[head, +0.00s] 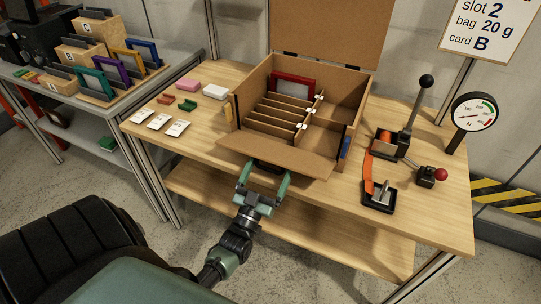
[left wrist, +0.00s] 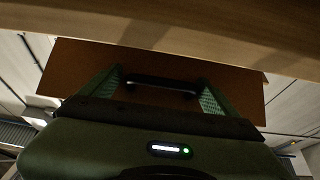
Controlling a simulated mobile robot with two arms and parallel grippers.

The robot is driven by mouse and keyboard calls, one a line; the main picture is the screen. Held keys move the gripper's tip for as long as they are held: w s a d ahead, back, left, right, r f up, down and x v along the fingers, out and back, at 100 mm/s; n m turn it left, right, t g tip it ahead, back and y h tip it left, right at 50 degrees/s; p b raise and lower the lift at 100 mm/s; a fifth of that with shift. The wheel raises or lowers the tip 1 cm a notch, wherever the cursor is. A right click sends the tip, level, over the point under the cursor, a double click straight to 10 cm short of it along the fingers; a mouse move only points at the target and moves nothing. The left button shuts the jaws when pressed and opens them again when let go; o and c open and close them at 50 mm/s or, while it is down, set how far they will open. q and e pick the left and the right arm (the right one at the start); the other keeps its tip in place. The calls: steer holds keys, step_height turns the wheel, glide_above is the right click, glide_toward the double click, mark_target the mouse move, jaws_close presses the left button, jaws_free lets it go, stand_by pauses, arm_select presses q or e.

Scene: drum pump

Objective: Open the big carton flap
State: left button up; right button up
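The carton (head: 337,135) stands on the wooden table with its inside showing. Its front flap (head: 290,155) slants out toward me over the table's near edge. A black handle (head: 266,166) sits at this flap's near edge. In the left wrist view the brown flap (left wrist: 160,65) fills the middle, with the black handle (left wrist: 160,83) across it. My left gripper (head: 264,183) is open, with a finger on either side of the handle; the fingers also show in the left wrist view (left wrist: 160,92). I cannot tell whether they touch the handle. My right gripper is not in view.
The carton's tall back lid (head: 325,35) stands upright. Its inside has several dividers and a red frame (head: 293,85). A lever press (head: 395,140) and dial gauge (head: 473,110) stand right. White cards (head: 160,121) and small coloured blocks lie left. A lower shelf (head: 290,220) runs underneath.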

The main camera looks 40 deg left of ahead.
arm_select(q)
steer(key=b+v, duration=0.1)
steer(key=v, duration=0.7)
